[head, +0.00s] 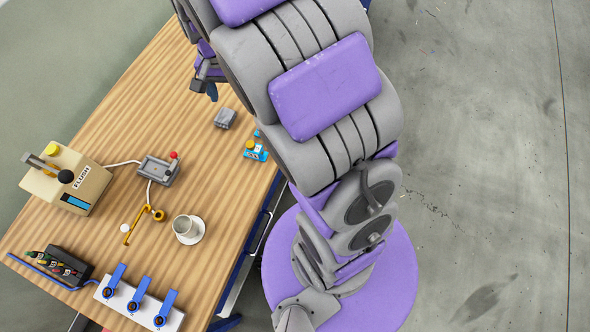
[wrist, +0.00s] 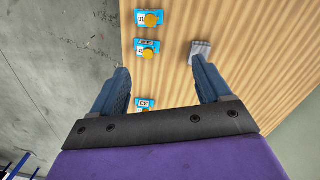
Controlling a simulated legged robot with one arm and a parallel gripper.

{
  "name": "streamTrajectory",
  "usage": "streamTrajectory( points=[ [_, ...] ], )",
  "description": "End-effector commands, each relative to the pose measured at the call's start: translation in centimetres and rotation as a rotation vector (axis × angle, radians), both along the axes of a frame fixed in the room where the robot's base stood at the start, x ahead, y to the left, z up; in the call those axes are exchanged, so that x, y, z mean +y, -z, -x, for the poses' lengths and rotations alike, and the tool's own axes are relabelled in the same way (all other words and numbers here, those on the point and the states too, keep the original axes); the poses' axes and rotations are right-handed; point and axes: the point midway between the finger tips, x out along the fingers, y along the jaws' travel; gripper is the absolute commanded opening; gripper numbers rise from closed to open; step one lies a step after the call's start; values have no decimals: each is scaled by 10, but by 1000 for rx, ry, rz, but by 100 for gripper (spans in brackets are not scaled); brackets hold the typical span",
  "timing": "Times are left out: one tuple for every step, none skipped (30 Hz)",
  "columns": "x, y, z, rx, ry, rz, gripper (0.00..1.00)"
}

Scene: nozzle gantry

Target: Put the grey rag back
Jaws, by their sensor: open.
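The grey rag (head: 225,118) is a small folded grey block lying on the wooden table, near its right edge. It also shows in the wrist view (wrist: 201,46), at the tip of the right finger, which hides part of it. My gripper (wrist: 160,72) is open with nothing between its blue fingers. It points down at the table, with the rag off to the right side of the jaws rather than between them. In the head view my gripper (head: 209,88) is partly hidden by my arm, just up and left of the rag. I cannot tell whether finger and rag touch.
Small blue blocks with yellow knobs (wrist: 147,47) lie by the rag. The table (head: 150,80) also bears a flush box (head: 95,192), a joystick box (head: 158,171), a cup on a saucer (head: 188,228) and blue levers (head: 140,294). Bare wood lies toward the far end.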

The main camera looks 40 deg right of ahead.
Motion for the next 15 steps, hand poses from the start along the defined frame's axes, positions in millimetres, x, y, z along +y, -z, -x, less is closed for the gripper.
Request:
streamTrajectory(
  points=[
    [0,-9,15,4,-28,-2,77],
    [0,-13,23,5,-48,-2,77],
    [0,-19,34,7,-74,-4,77],
    [0,-23,42,11,-92,-5,77],
    [1,-27,50,14,-112,-7,77],
    [1,-31,62,20,-138,-10,77],
    [1,-34,71,25,-158,-12,77],
    [2,-37,80,28,-178,-14,77],
    [2,-42,91,29,-204,-16,77],
    [3,-45,99,32,-225,-19,77],
    [3,-47,108,37,-246,-22,77],
    [4,-50,120,41,-272,-26,77],
    [4,-52,129,43,-294,-29,77],
    [5,-54,137,44,-315,-32,77],
    [5,-56,148,48,-343,-34,77]
  ],
)
